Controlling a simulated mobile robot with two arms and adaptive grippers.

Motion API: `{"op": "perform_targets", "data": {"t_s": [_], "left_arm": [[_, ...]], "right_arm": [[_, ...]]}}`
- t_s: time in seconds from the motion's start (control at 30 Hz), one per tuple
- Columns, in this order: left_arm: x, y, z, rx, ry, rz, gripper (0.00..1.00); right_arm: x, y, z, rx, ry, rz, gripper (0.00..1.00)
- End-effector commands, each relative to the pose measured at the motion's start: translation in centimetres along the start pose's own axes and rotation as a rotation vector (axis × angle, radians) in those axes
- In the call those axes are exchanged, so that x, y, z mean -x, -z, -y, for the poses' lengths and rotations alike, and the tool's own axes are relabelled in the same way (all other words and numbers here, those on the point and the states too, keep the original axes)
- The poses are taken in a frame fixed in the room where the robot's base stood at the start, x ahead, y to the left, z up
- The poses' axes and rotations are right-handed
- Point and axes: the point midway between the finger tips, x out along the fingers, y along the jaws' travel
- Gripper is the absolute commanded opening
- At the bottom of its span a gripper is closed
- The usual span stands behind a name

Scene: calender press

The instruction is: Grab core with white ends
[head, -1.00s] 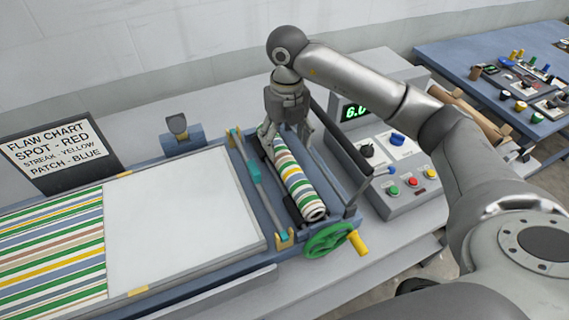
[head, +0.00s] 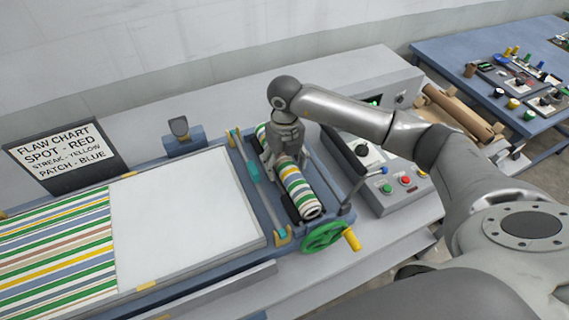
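A striped roll (head: 297,188) in green, yellow, blue and white lies in the blue press frame (head: 262,208). Its near end shows a pale ring with a dark centre; its far part (head: 262,133) shows behind the gripper. My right gripper (head: 288,163) points down over the middle of the roll, with fingers astride it. Whether they press on it is unclear. Brown cores (head: 455,115) lie at the right behind my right arm; I cannot make out white ends on them. My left gripper is not in view.
A green handwheel (head: 323,237) with a yellow handle sticks out at the press's near end. A control box (head: 398,200) with buttons stands to its right. A white panel (head: 180,215) and striped sheet lie left. A flaw chart (head: 62,158) stands behind.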

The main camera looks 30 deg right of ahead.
Motion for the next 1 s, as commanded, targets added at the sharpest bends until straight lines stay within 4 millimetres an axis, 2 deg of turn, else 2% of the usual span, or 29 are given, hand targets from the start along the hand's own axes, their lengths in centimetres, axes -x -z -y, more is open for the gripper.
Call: {"op": "perform_targets", "data": {"t_s": [0.03,0.4,0.77,1.0], "left_arm": [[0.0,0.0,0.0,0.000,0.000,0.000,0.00],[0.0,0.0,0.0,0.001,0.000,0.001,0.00],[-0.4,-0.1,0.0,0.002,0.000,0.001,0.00],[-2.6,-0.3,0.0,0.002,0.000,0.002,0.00]], "right_arm": [[0.0,0.0,0.0,0.000,0.000,0.000,0.62],[0.1,0.0,0.0,0.000,-0.001,0.001,0.17],[0.4,-0.1,0.0,-0.001,-0.001,0.001,0.17],[2.5,-0.2,0.0,0.000,-0.001,0.007,0.17]]}}
